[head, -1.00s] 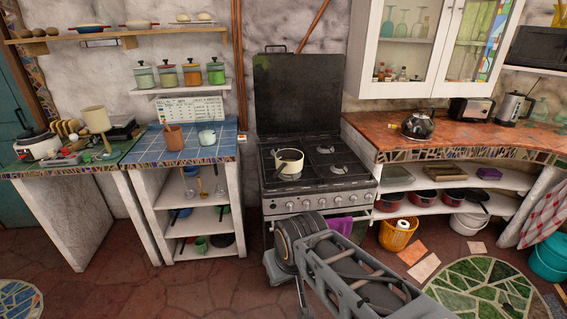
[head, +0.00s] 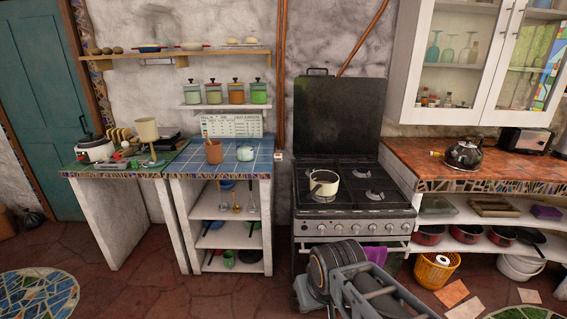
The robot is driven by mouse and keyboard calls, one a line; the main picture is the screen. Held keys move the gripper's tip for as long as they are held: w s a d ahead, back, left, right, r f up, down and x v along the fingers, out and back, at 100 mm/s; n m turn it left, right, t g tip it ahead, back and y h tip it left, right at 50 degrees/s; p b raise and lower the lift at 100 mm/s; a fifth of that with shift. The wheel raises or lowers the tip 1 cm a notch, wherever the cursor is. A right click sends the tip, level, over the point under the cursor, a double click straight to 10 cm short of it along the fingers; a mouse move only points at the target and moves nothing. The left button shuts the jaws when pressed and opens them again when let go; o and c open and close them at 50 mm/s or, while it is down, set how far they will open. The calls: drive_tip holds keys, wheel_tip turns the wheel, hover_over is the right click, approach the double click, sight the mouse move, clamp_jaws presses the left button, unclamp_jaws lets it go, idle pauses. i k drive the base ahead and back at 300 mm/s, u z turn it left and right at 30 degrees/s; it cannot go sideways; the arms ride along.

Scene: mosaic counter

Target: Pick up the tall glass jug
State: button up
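I cannot make out a tall glass jug for certain in the head view. A faint, clear shape (head: 156,14) shows against the pale wall at the top left, above the upper shelf; I cannot tell what it is. Greenish glassware (head: 450,50) stands behind the glass doors of the white wall cabinet, and none of it is clearly a jug. My arm reaches in at the bottom in front of the stove, but its gripper end is not in view.
A stove (head: 352,205) with a cream pot (head: 324,184) stands in the middle. A blue-tiled counter (head: 258,164) and a green counter (head: 120,168) are to its left. A terracotta-topped counter (head: 420,158) with a dark kettle (head: 464,154) is to its right. Open floor lies at front left.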

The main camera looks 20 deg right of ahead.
sight(243, 141)
drive_tip(key=u, duration=0.4)
drive_tip(key=i, duration=2.8)
drive_tip(key=z, duration=0.5)
